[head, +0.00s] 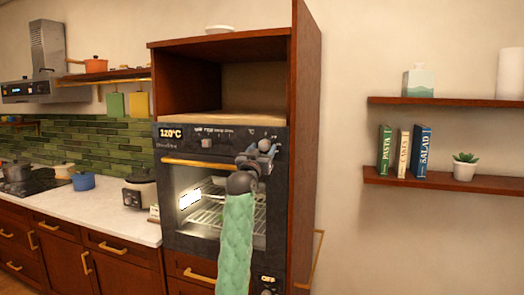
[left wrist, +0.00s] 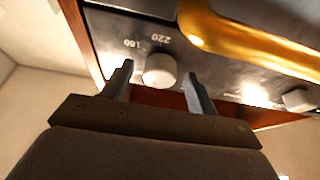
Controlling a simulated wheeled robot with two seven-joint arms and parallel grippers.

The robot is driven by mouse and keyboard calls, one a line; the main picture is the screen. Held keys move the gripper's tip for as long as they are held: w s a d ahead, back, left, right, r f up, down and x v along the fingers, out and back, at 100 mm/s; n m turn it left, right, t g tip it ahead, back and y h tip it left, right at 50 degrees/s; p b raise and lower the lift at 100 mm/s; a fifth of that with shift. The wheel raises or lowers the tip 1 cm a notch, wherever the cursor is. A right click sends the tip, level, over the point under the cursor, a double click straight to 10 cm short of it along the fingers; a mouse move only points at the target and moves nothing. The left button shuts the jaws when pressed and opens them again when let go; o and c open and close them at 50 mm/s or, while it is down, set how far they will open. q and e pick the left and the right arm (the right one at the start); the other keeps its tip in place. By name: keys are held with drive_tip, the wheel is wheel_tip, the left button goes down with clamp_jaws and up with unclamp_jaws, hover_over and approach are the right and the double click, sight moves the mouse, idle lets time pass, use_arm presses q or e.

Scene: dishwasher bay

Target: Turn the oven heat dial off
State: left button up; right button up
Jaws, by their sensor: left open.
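The oven (head: 172,215) stands in a tall wooden cabinet, its display reading 120°C. The round pale heat dial (head: 265,145) is at the right of its control panel, partly hidden by my left gripper (head: 257,158). In the left wrist view the dial (left wrist: 159,70) shows beside the marks 160 and 220. There my left gripper (left wrist: 158,82) is open, with one finger on each side of the dial. Visible gaps separate the fingers from it. My green-sleeved left arm covers part of the oven door. My right gripper is not in view.
A gold oven handle (head: 193,162) runs below the panel; it is close to the gripper in the left wrist view (left wrist: 235,35). Another knob (head: 206,143) sits further left on the panel. A cabinet side wall (head: 303,130) rises just right of the dial.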

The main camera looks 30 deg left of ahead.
use_arm(q)
drive_tip(key=shift+c, duration=0.2)
drive_tip(key=c, duration=1)
drive_tip(key=shift+o, duration=0.2)
drive_tip(key=shift+d+n+y, duration=0.1)
drive_tip(key=shift+n+y, duration=0.3)
drive_tip(key=shift+n, duration=0.6)
drive_tip(key=n+g+y+p, duration=0.1)
drive_tip(key=n, duration=0.1)
drive_tip(key=n+y, duration=0.1)
drive_tip(key=n, duration=0.2)
drive_tip(key=shift+w+d+r+g+y+p, duration=0.1)
drive_tip(key=shift+d+g+y+p, duration=0.1)
drive_tip(key=shift+g+y+p, duration=0.2)
drive_tip(key=n+g+y, duration=0.1)
drive_tip(key=n, duration=0.2)
drive_tip(key=shift+p, duration=0.35)
drive_tip(key=shift+d+n+g+y+p, duration=0.1)
drive_tip(key=shift+n+g+y+p, duration=0.2)
drive_tip(key=shift+n, duration=0.8)
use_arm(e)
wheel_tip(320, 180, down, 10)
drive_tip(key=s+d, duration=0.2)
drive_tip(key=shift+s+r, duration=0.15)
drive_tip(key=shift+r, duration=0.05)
